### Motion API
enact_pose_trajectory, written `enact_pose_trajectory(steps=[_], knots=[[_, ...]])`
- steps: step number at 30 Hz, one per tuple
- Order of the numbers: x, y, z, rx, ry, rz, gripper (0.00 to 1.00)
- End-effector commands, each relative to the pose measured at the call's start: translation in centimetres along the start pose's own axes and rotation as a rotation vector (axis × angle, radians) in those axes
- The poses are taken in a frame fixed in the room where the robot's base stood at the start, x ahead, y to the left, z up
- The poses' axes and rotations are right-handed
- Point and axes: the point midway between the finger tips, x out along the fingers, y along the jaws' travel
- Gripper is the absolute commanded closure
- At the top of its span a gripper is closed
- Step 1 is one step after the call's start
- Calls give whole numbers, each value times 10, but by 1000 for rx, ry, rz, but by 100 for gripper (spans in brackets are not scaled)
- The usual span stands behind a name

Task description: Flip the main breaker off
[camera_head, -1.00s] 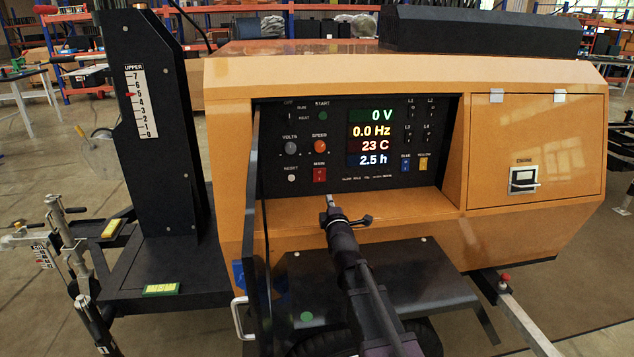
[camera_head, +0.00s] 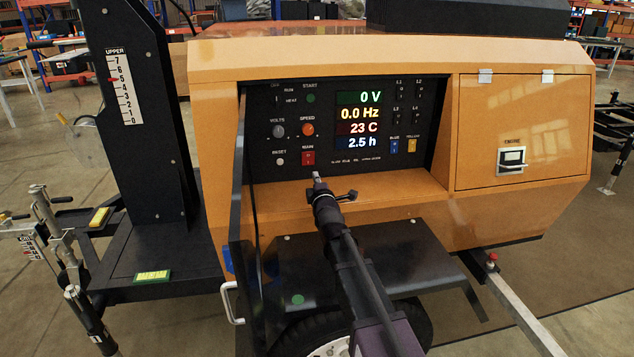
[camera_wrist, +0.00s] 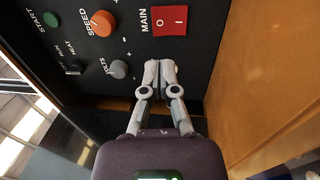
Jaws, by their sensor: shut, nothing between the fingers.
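The main breaker (camera_head: 308,158) is a red rocker on the black control panel, under the label MAIN. In the wrist view the red breaker (camera_wrist: 169,21) shows the marks O and I, at the top, just beyond my fingertips. My gripper (camera_head: 316,175) is shut and empty, in front of the panel and just below the breaker in the head view. In the wrist view my gripper (camera_wrist: 159,64) points toward the breaker, with a small gap in the picture between tips and switch. I cannot tell which side of the rocker is pressed in.
The orange speed knob (camera_head: 308,129), volts knob (camera_head: 279,131) and reset button (camera_head: 280,161) sit close by. The display (camera_head: 360,120) reads 0 V and 0.0 Hz. An open black door (camera_head: 240,200) stands left of the panel recess. An orange ledge (camera_head: 400,190) runs below the panel.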

Motion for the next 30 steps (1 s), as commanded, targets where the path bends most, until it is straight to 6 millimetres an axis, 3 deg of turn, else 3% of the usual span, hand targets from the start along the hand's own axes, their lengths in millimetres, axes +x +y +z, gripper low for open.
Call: enact_pose_trajectory(steps=[3, 15, 22, 30], knots=[[23, 0, 0, 0, 0, 0, 100], [81, 0, -1, 1, 1, -1, 100], [100, 0, -1, 0, 2, -2, 100], [103, 0, -2, 1, 2, -2, 100]])
